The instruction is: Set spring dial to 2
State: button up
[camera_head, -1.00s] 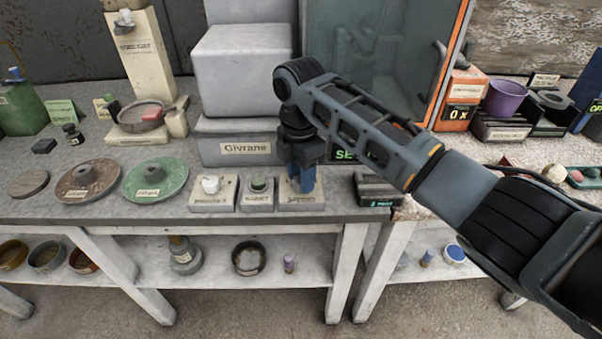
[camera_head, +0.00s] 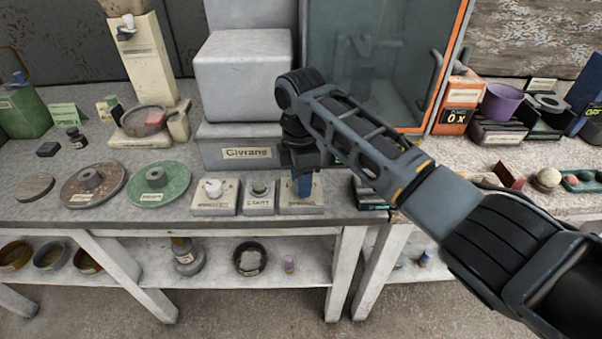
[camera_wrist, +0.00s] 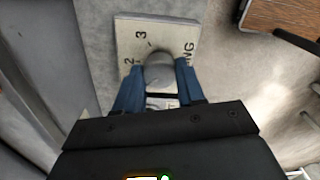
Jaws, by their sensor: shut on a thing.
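The spring dial is a pale square box (camera_head: 314,200) at the right end of a row of three on the bench's front edge. In the wrist view its plate (camera_wrist: 128,29) shows the figures 2 and 3 and the letters "NG". A round grey knob (camera_wrist: 159,72) stands on it. My gripper (camera_head: 304,193) points down over the dial. Its blue fingers (camera_wrist: 159,68) are shut on the knob, one on each side. A small dark mark lies by the knob's edge towards the 3. The rest of the dial face is hidden by my gripper.
Left of the dial are a START button box (camera_head: 259,199) and a box with a white knob (camera_head: 213,190). A grey machine labelled Givrane (camera_head: 249,153) stands close behind. A glass-fronted cabinet (camera_head: 370,60) is behind my arm. Green (camera_head: 158,182) and brown discs (camera_head: 92,185) lie left.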

jog(key=m+p, duration=0.2)
jog(key=m, duration=0.2)
jog(key=shift+r+m+p, duration=0.1)
jog(key=shift+m+p, duration=0.7)
jog(key=shift+m, duration=1.3)
jog(key=o, duration=1)
jog(key=shift+o, duration=0.2)
jog(key=shift+w+r+b, duration=0.1)
jog(key=shift+r+b, duration=0.45)
jog(key=shift+r, duration=3.25)
